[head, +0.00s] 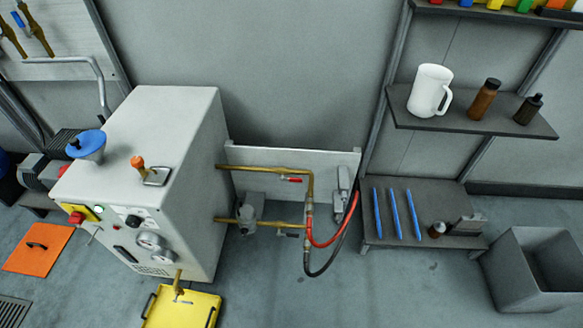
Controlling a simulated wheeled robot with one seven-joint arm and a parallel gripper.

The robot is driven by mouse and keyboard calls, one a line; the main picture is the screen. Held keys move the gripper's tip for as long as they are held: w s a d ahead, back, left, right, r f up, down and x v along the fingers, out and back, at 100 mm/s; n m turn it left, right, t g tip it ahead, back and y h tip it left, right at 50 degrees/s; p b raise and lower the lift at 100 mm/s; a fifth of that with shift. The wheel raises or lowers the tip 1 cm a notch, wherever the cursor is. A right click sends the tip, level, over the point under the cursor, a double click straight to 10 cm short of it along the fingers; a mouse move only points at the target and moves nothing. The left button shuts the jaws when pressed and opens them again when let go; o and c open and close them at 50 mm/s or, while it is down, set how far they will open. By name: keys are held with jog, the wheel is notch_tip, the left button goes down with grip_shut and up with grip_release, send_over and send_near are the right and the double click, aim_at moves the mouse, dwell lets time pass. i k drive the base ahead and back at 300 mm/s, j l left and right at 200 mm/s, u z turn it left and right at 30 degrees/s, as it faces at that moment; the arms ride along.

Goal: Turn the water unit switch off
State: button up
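The water unit (205,150) is a large pale cabinet left of centre in the head view. A small thin lever (93,236) sticks out on the front's left side. My gripper is not in view.
Brass pipes (270,169) and red and black hoses (330,242) run right of the unit. A yellow tray (205,302) and an orange plate (40,247) lie on the floor. Shelves (410,190) and a grey bin (510,270) stand at right. The lower middle floor is clear.

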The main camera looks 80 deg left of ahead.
aim_at(77, 217)
jog(key=u, duration=3.5)
